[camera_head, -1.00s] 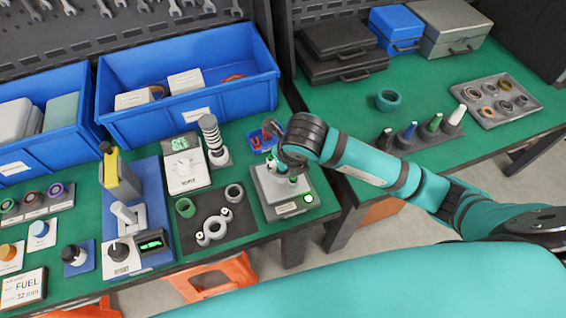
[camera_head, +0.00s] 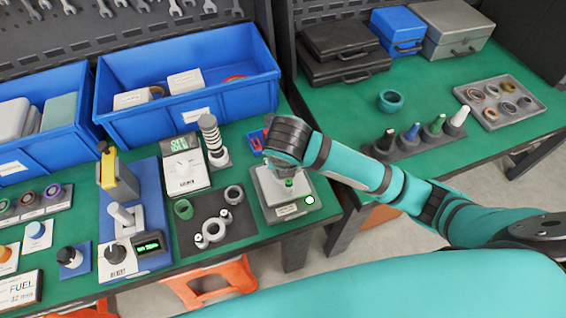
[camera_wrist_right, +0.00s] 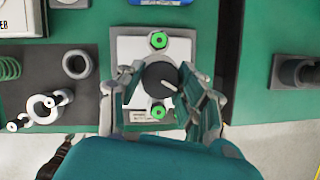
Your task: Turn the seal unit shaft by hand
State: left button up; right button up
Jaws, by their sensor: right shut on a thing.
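The seal unit (camera_head: 265,202) is a light grey block on a dark base near the front right corner of the left bench. It also shows in the right wrist view (camera_wrist_right: 133,48), with a green nut (camera_wrist_right: 158,40) above and another (camera_wrist_right: 158,112) below its dark round shaft knob (camera_wrist_right: 156,76). The knob has a pale pointer line slanting down right. My right gripper (camera_wrist_right: 158,84) is over the unit, its two fingers shut on the knob from left and right. In the head view my right wrist hides the knob. My left gripper is not in view.
A dark mat with grey rings (camera_head: 214,230) and a green spring (camera_head: 183,209) lies left of the unit. A gauge box (camera_head: 184,172) and striped post (camera_head: 211,135) stand behind it. Blue bins (camera_head: 190,100) line the back.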

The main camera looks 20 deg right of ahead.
jog(key=shift+r, duration=0.1)
dwell(0.4)
jog(key=o, duration=1.1)
jog(key=shift+o, duration=0.2)
jog(key=v, duration=0.6)
jog(key=shift+r, duration=0.35)
jog(key=shift+s+v, duration=0.1)
jog(key=shift+v, duration=1.2)
jog(key=shift+s+v, duration=0.15)
jog(key=shift+v, duration=1.2)
jog(key=shift+f, duration=0.1)
jog(key=shift+a, duration=0.1)
